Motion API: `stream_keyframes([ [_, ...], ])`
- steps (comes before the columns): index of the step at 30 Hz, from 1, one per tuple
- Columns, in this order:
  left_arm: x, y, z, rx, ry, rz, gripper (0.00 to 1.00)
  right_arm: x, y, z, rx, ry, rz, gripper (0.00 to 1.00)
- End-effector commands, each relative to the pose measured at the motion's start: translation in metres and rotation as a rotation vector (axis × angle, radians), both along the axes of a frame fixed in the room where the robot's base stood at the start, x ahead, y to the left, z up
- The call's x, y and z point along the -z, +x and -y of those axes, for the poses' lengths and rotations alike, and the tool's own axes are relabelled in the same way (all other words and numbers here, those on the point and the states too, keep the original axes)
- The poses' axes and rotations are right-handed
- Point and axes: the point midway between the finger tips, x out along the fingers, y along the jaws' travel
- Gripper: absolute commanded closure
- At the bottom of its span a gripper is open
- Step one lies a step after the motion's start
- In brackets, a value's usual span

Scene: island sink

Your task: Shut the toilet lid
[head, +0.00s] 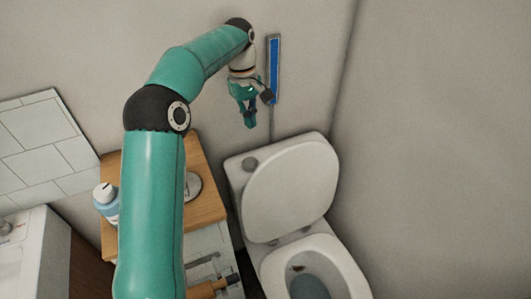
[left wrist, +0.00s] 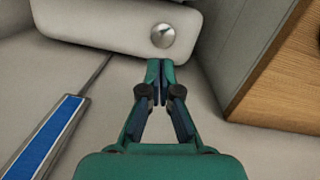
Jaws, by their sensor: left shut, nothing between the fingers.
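The toilet stands at the lower right of the head view. Its lid (head: 292,190) is up, leaning back against the cistern (head: 236,170). The seat and bowl (head: 312,272) below are uncovered. My left gripper (head: 250,122) is shut and empty, pointing down near the wall, above and to the left of the lid and apart from it in the head view. In the left wrist view my left gripper (left wrist: 158,68) points toward the cistern top (left wrist: 105,25) with its round flush button (left wrist: 162,35). The lid is not clear in that view. My right gripper is not in view.
A wooden-topped cabinet (head: 203,165) stands left of the toilet, with a bottle (head: 106,198) on it; it also shows in the left wrist view (left wrist: 285,80). A blue panel in a metal frame (head: 274,70) is on the wall beside my left gripper.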

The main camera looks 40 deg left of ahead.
Motion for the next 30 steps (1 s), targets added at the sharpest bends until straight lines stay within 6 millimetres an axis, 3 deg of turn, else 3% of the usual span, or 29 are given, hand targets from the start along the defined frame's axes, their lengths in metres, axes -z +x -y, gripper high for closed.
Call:
stream_keyframes([
  [14,0.091,0.003,0.015,0.013,-0.001,-0.005,1.00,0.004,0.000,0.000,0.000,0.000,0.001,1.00],
  [21,0.092,-0.006,0.044,0.015,-0.001,-0.002,1.00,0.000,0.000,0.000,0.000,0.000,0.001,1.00],
  [30,0.095,-0.009,0.054,0.014,0.000,-0.001,1.00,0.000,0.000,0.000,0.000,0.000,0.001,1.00],
])
